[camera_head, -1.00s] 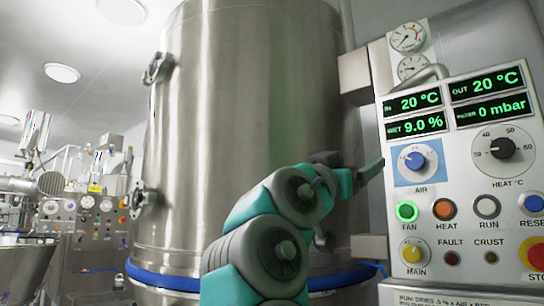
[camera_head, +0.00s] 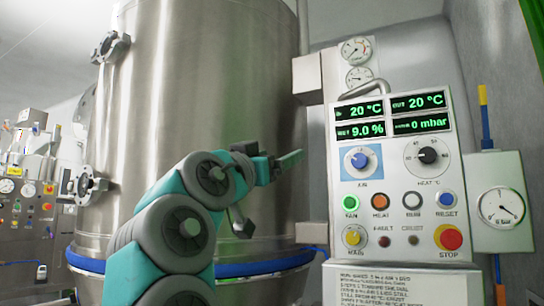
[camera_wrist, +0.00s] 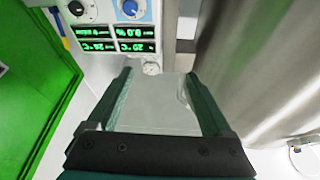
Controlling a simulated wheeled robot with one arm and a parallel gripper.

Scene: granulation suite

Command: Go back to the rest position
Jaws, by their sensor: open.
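My gripper (camera_head: 290,159) is in front of the steel vessel, just left of the control panel (camera_head: 335,196) in the head view. In the wrist view my gripper (camera_wrist: 160,74) has its two fingers wide apart with nothing held between them. The panel shows upside down beyond the fingertips there. Its displays (camera_head: 388,115) read 20 °C, 20 °C, 9.0 % and 0 mbar. The green FAN button (camera_head: 350,202) is lit. No contact between my gripper and the panel is visible.
The large steel vessel (camera_head: 250,60) with a blue ring (camera_head: 265,261) stands close behind my arm. A gauge box (camera_head: 500,203) is right of the panel. Other equipment (camera_head: 28,180) stands at far left. A green panel (camera_wrist: 40,90) fills the wrist view's left side.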

